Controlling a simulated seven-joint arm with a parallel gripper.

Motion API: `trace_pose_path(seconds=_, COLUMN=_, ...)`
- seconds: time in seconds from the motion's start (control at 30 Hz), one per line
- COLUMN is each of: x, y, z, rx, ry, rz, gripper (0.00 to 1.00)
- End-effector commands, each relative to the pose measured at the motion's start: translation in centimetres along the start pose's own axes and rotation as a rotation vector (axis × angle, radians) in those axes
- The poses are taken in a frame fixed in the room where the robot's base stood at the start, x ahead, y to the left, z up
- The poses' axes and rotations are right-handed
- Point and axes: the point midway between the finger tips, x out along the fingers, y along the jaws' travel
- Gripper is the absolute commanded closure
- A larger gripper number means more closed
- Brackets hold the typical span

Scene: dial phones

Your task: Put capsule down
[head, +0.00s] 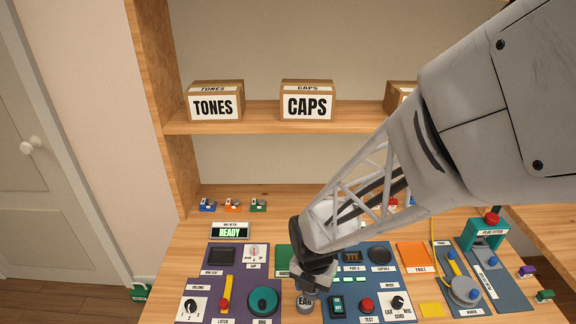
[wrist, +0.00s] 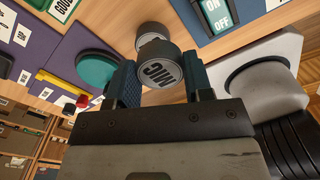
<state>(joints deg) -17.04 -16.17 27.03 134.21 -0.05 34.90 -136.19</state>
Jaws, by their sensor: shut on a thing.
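My gripper (head: 318,274) is low over the front of the workbench in the head view, its fingertips mostly hidden by my own wrist. In the wrist view my gripper (wrist: 164,84) has its two dark fingers closed on a grey round capsule (wrist: 160,68) marked MIC. Another grey round part (wrist: 152,30) shows just beyond the capsule; I cannot tell whether it is joined to it. In the head view a grey round piece (head: 305,302) marked EAR shows directly below my gripper. I cannot tell whether the held capsule touches the surface.
A purple panel (head: 205,275) with a green knob (head: 263,300) lies to the left. A blue panel with a green switch (head: 337,306), red button (head: 366,305) and black dial (head: 398,302) lies to the right. Boxes marked TONES (head: 214,104) and CAPS (head: 307,104) stand on the shelf.

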Motion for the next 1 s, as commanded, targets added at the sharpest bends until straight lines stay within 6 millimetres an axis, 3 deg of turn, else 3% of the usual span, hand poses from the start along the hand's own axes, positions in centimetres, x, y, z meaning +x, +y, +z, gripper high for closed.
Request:
trace_pose_path(seconds=0.57, x=0.0, y=0.4, z=0.0, rx=-0.019, ry=0.0, rz=0.0, gripper=0.81)
trace_pose_path(seconds=1.0, x=0.5, y=3.5, z=3.3, rx=-0.018, ry=0.0, rz=0.0, gripper=0.81)
